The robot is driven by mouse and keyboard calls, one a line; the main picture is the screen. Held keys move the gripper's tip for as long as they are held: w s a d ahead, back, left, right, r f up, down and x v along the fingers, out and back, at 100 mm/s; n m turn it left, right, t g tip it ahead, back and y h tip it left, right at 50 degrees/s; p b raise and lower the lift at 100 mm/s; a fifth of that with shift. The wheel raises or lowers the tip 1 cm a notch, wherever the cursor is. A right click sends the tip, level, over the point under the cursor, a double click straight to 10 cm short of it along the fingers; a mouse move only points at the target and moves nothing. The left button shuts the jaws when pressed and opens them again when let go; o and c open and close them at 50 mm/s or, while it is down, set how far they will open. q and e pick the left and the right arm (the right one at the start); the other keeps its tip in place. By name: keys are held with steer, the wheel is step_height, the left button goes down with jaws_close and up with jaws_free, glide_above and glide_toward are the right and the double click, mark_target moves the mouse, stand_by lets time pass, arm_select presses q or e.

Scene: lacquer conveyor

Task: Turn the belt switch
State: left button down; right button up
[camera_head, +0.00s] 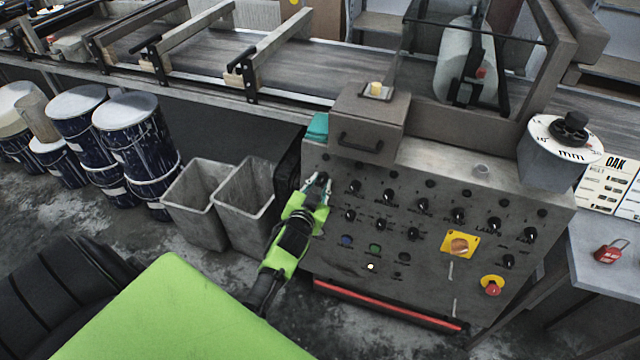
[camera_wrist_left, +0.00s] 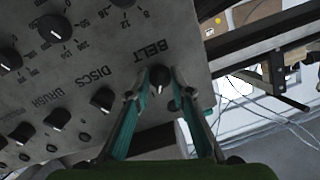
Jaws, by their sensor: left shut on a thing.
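The control panel (camera_head: 330,235) is a grey slanted box with rows of black knobs. In the left wrist view, the belt switch (camera_wrist_left: 160,76) is a black knob below the printed word BELT. My left gripper (camera_head: 318,188) is at the panel's upper left corner, its green arm coming up from below. In the left wrist view, the teal fingers of the left gripper (camera_wrist_left: 161,92) stand on either side of the belt knob, shut on it. In the head view the knob is hidden behind the gripper. My right gripper is not in view.
More knobs, such as the DISCS knob (camera_wrist_left: 102,99), sit close beside the belt knob. A yellow plate (camera_head: 460,244) and a red stop button (camera_head: 492,287) are lower right. Grey bins (camera_head: 196,203) stand left of the panel, and the conveyor (camera_head: 290,65) runs behind.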

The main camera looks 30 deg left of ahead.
arm_select(q)
steer(key=c, duration=1.8)
jaws_free()
steer(key=v, duration=1.2)
